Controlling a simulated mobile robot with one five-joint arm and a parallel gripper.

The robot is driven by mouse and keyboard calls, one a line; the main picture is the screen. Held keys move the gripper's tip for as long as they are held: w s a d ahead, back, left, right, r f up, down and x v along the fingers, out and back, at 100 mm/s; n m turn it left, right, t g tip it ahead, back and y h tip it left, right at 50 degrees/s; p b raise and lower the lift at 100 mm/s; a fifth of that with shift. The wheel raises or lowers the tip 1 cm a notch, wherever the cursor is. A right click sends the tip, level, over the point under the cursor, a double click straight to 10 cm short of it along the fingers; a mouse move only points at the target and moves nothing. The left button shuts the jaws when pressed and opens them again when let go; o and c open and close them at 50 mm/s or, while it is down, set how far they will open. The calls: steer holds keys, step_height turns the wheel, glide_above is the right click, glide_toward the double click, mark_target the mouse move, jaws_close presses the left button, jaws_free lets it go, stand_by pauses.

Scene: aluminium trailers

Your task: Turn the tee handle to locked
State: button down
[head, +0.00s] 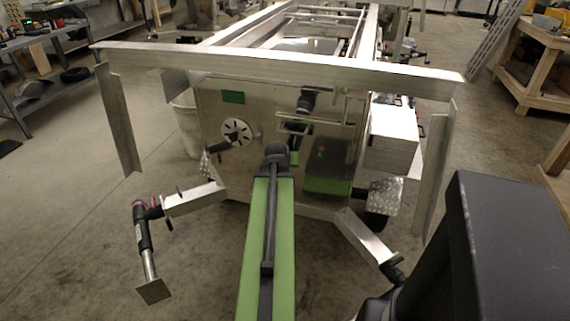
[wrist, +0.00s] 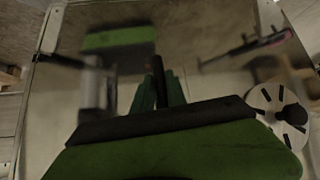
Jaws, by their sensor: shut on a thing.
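In the wrist view my gripper (wrist: 158,94) has its two green fingers close together near the trailer's shiny panel (wrist: 205,95). The fingers are shut on a slim dark piece, which looks like part of the tee handle (wrist: 158,68). The rest of the handle is hidden by the fingers or lost in the dark picture, so its turn angle cannot be told. In the head view my arm reaches to the trailer's front panel (head: 260,115), and its dark end hides the handle and most of the gripper.
A round slotted disc (head: 236,132) is left of my arm's end; it also shows in the wrist view (wrist: 283,115). An aluminium beam (head: 280,66) crosses above. A jack leg (head: 146,240) stands at left, a metal box (head: 394,140) at right. The panel mirrors my green parts.

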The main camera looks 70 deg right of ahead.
steer(key=shift+w+t, duration=0.15)
steer(key=shift+t, duration=0.15)
stand_by(0.4)
steer(key=c, duration=1.5)
jaws_free()
steer(key=shift+o, duration=0.5)
